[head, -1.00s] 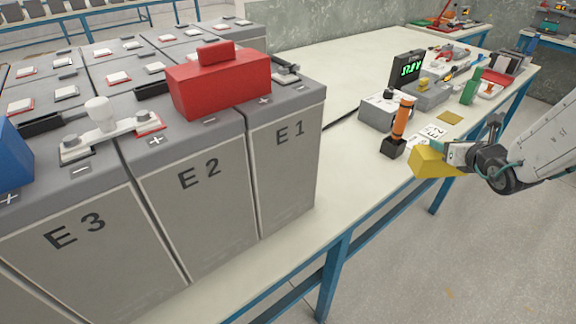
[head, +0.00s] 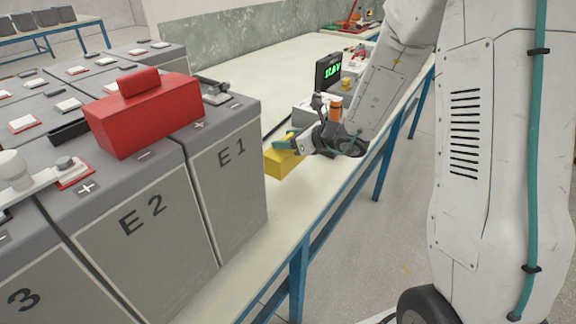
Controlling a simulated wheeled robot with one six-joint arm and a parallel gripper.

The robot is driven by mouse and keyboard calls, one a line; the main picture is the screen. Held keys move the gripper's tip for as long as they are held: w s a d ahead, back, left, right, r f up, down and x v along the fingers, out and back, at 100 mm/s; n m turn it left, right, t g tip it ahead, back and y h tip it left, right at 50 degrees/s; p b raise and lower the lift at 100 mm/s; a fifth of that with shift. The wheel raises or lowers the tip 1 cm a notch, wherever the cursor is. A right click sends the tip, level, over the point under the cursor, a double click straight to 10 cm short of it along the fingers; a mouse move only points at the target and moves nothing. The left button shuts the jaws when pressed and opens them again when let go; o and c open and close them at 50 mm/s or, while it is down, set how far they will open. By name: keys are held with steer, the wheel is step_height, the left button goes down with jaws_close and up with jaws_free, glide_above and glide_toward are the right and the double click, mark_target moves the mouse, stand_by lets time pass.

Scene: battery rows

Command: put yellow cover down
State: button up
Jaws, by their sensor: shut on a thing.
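The yellow cover (head: 283,162) is a small yellow block just right of battery E1, over the pale bench top. My gripper (head: 292,144) comes in from the right and is shut on the cover. I cannot tell whether the cover touches the bench. My wrist and arm hide part of the bench behind it.
Battery E1 (head: 225,185) stands close left of the cover, with E2 (head: 150,235) beside it. A red cover (head: 145,112) sits on top of the batteries. A meter with green digits (head: 328,72) stands farther back. The bench top (head: 250,240) is bare in front.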

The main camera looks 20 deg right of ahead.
mark_target(296, 158)
step_height(296, 158, down, 6)
steer(key=shift+d+f, duration=0.1)
steer(key=shift+f, duration=0.15)
steer(key=shift+f, duration=0.2)
steer(key=o, duration=1)
steer(key=shift+r, duration=0.15)
